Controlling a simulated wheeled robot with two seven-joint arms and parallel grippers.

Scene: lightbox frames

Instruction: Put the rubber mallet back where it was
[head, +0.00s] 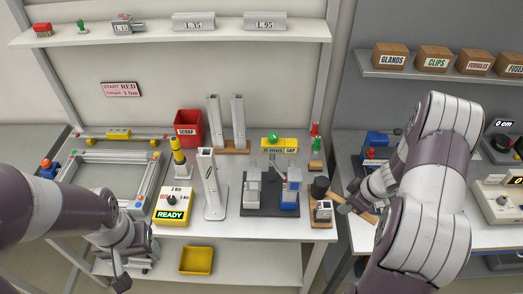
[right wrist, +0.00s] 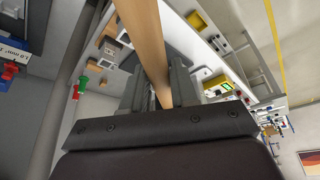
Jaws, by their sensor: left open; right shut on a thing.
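The rubber mallet has a black head (head: 320,187) and a pale wooden handle (head: 369,218). My right gripper (head: 352,206) is shut on the handle, to the right of the head. In the right wrist view the handle (right wrist: 147,40) runs between the two fingers (right wrist: 160,92); the head is not clear there. A small wooden-based stand with a metal block (head: 322,211) is just below the head in the head view; I cannot tell whether they touch. My left gripper (head: 122,270) is open and empty, low at the left by the bench's front edge.
A grey fixture (head: 268,208) with two clamps stands left of the mallet. Further left are a white post (head: 212,190), a yellow READY box (head: 172,206) and a red scrap bin (head: 188,129). A gap separates this bench from the right-hand bench (head: 465,222).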

